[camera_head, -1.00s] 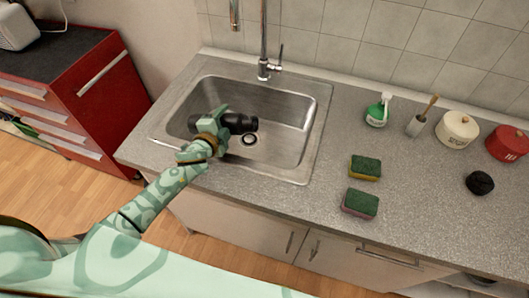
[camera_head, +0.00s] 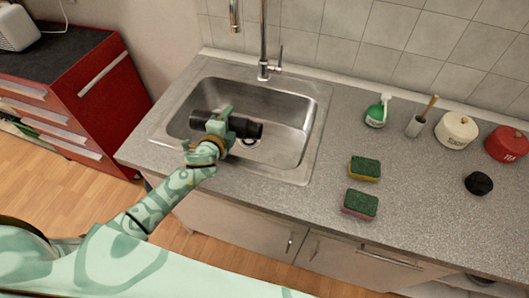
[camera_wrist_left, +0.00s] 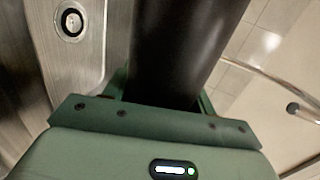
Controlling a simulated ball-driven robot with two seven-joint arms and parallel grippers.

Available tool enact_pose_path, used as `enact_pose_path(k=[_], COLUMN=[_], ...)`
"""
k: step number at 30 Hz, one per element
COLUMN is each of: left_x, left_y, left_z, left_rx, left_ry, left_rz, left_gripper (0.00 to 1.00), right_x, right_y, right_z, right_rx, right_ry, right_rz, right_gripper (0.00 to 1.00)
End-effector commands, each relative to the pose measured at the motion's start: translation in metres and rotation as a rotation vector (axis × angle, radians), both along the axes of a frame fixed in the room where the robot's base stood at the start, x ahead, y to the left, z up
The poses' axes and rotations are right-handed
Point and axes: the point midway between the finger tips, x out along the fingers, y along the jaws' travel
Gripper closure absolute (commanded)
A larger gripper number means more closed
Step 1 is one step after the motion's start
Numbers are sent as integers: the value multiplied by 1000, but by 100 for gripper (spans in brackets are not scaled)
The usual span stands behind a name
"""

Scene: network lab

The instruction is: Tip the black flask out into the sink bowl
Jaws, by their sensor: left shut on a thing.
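The black flask (camera_head: 245,127) lies close to level over the sink bowl (camera_head: 287,103) in the head view, its narrower end to the right near the drain. My left gripper (camera_head: 221,122) is shut around the middle of the flask. In the left wrist view the dark flask body (camera_wrist_left: 185,45) runs up from between the jaws of the left gripper (camera_wrist_left: 160,100), and the drain (camera_wrist_left: 71,21) shows beside it. Whether anything comes out of the flask cannot be seen. My right gripper is not in view.
A tall faucet (camera_head: 263,45) stands behind the bowl. On the counter to the right are a green spray bottle (camera_head: 377,112), a brush in a holder (camera_head: 416,126), two sponges (camera_head: 365,168), a cream pot (camera_head: 457,130), a red pot (camera_head: 507,143) and a round black object (camera_head: 478,183).

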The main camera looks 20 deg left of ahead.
Motion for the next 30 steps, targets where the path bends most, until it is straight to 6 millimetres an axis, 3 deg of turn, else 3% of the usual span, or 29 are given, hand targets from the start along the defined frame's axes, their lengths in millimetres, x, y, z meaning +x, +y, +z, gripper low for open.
enact_pose_path(k=[30], left_x=[1], left_y=[1], left_z=[1], left_rx=[121], left_ry=[3], left_rz=[0], left_gripper=[78], right_x=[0], right_y=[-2], right_z=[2], right_rx=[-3], right_ry=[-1], right_rz=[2], right_gripper=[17])
